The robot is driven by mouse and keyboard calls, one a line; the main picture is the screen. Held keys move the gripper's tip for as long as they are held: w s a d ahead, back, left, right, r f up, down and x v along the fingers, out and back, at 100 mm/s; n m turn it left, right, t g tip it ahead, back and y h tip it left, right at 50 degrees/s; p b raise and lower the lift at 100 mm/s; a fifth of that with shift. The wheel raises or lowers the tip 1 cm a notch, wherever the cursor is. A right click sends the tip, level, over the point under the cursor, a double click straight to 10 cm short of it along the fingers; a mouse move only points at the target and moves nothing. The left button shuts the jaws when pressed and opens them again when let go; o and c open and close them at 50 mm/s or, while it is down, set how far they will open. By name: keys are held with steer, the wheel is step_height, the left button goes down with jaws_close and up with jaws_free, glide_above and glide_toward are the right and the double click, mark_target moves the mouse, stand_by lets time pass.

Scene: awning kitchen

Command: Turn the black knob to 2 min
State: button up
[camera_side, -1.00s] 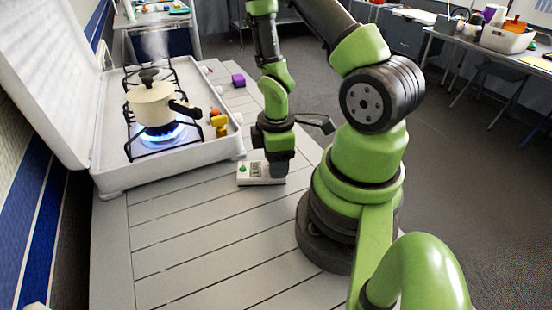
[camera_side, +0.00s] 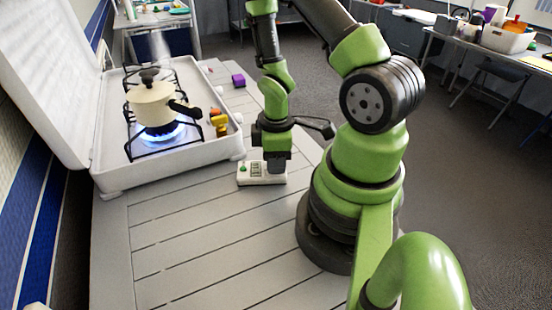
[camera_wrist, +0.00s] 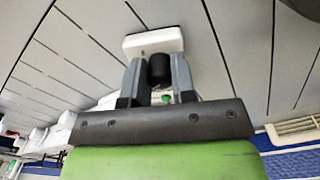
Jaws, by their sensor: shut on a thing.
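A small white timer box (camera_side: 262,181) lies on the grey slatted table, with a small display (camera_side: 256,169) and a green button (camera_side: 243,169) on its left part. My gripper (camera_side: 275,170) points down over the box's right part and hides the knob in the side view. In the wrist view the black knob (camera_wrist: 158,70) sits between the two fingers of my gripper (camera_wrist: 157,72), which are shut on it. The white box shows behind it in the wrist view (camera_wrist: 153,41). The display's figures are too small to read.
A white camp stove (camera_side: 190,157) with an open lid stands at the left. A cream pot (camera_side: 152,105) steams over its blue flame. The table's front is clear.

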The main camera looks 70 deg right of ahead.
steer(key=shift+m, duration=2)
steer(key=o, duration=0.9)
steer(key=shift+r, duration=5)
